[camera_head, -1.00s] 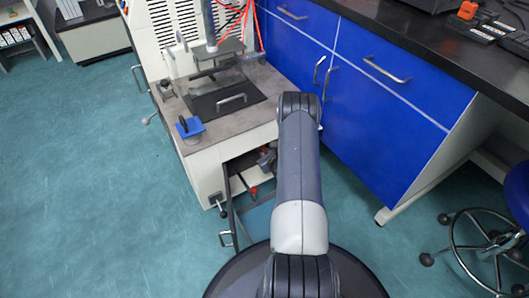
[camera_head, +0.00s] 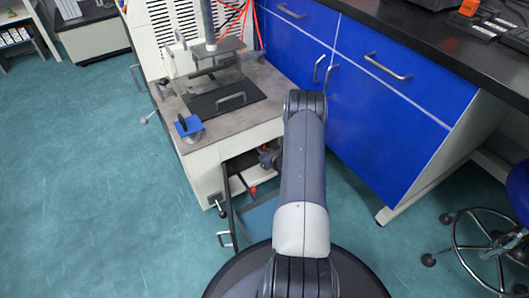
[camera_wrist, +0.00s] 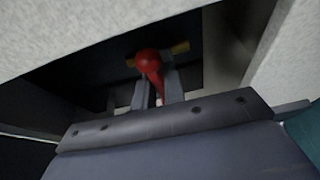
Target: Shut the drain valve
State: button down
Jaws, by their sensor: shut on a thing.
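The drain valve has a red lever handle (camera_wrist: 150,66) and a brass-coloured body (camera_wrist: 181,47), seen in the wrist view inside a dark recess. The lever's round end is at the top, and its narrow part runs down between my fingers. My gripper (camera_wrist: 158,90) is shut on the red lever, one finger on each side. In the head view a small red part (camera_head: 253,190) shows in the opening under the machine, and my arm hides much of that area.
The pale machine (camera_head: 200,170) has a grey top with a plate and handle. Its front door (camera_head: 228,215) hangs open at the lower left. Blue cabinets (camera_head: 385,110) stand close on the right. Pale walls frame the recess closely. Open floor lies left.

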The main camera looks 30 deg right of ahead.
jog(key=c, duration=1.5)
grip_release()
jog(key=shift+s, duration=0.1)
jog(key=p+v, duration=0.4)
jog(key=v, duration=0.6)
jog(key=shift+s+r, duration=0.1)
jog(key=shift+s, duration=0.15)
